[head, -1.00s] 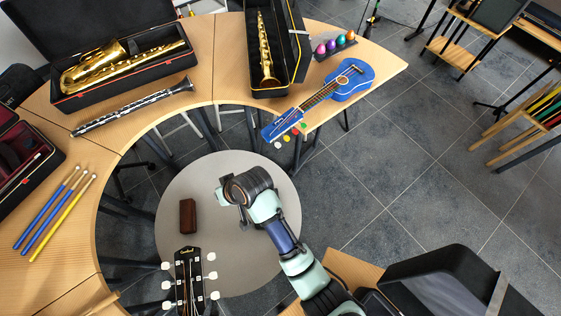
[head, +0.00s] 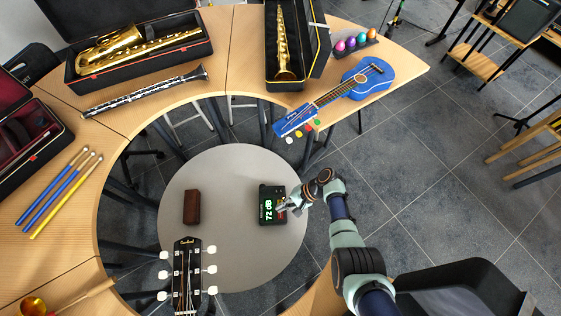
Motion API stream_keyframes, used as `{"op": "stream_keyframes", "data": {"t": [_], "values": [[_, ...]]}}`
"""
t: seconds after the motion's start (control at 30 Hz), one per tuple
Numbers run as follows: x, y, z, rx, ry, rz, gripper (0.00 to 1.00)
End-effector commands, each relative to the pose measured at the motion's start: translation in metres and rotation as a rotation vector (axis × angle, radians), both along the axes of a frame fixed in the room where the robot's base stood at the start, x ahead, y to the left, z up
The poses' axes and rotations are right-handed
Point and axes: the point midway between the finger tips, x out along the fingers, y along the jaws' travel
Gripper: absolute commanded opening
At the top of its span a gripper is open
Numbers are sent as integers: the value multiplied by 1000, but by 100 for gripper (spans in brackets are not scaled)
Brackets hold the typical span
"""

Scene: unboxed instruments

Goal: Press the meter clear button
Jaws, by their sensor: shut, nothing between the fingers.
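The meter (head: 267,205) is a small dark box with a green lit display reading "72 dB". It lies on the round grey table, right of its middle. A small red spot shows on its right side, close to my fingertips; I cannot make out any label on it. My gripper (head: 283,208) is shut and empty, reaching in from the right, with its tips at the meter's right edge. I cannot tell whether the tips touch the meter. My gripper hides part of the meter's right side.
A dark brown block (head: 191,207) lies on the round table (head: 225,165) to the left. A guitar headstock (head: 187,265) juts in at the front. The curved wooden table (head: 215,60) behind carries saxophones, a clarinet and a blue ukulele (head: 350,88). The round table's back is clear.

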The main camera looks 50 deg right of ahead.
Motion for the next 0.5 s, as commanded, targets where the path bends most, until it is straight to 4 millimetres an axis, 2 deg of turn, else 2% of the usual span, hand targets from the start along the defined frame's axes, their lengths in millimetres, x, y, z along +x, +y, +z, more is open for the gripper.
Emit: {"op": "stream_keyframes", "data": {"t": [0.27, 0.5], "values": [[0, 0, -12, -1, 0, 2, 0], [0, 0, -45, -1, 1, 2, 0]]}}
